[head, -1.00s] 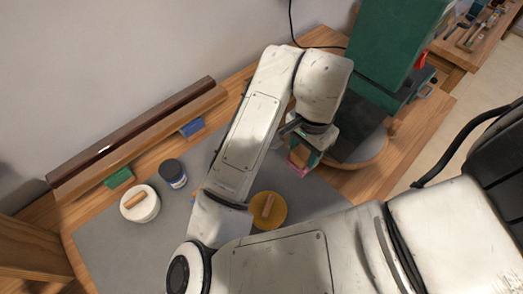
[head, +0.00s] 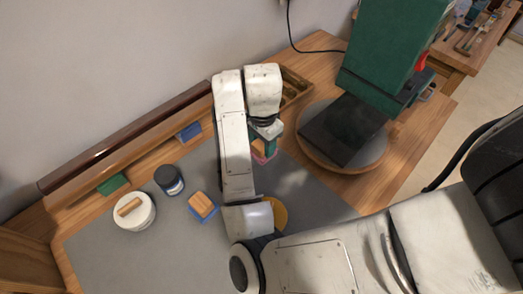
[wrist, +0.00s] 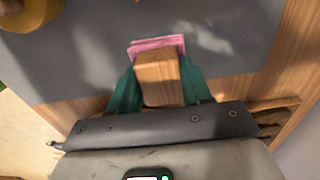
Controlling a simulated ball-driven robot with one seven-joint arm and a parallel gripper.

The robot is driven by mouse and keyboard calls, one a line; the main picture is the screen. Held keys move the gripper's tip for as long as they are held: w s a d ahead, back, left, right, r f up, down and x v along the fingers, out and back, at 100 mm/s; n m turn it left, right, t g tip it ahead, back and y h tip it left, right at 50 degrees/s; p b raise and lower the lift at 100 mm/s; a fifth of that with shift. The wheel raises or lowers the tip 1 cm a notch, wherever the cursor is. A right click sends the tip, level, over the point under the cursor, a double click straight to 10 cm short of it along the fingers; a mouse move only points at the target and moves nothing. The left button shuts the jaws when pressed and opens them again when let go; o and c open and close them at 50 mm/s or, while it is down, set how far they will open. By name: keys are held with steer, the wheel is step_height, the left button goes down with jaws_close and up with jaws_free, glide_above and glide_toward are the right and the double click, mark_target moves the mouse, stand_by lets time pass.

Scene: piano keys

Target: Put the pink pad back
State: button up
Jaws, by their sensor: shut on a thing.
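The pink pad (head: 262,158) has a wooden block handle (wrist: 160,78) and hangs from my gripper (head: 265,145). In the wrist view its pink face (wrist: 156,44) shows beyond the block. My gripper's teal fingers (wrist: 158,88) are shut on the two sides of the block. In the head view the pad is over the right part of the grey mat (head: 110,250), left of the round stand; its exact height cannot be told. A blue pad (head: 190,131) and a green pad (head: 112,184) are along the wooden rail (head: 135,155) at the back left.
A blue pad with wooden handle (head: 202,205) lies on the mat, left of my arm. A dark jar (head: 169,180) and white lidded pot (head: 134,211) stand left. A yellow pot (head: 279,213) is partly hidden.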

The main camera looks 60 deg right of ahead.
mark_target(261, 150)
steer(key=shift+w+d+f, duration=0.1)
steer(key=shift+w+f, duration=0.05)
steer(key=shift+f, duration=1.6)
steer(key=shift+f, duration=0.2)
steer(key=o, duration=1.1)
steer(key=shift+r, duration=0.1)
step_height(261, 150, up, 12)
steer(key=p, duration=0.3)
steer(key=shift+r, duration=0.15)
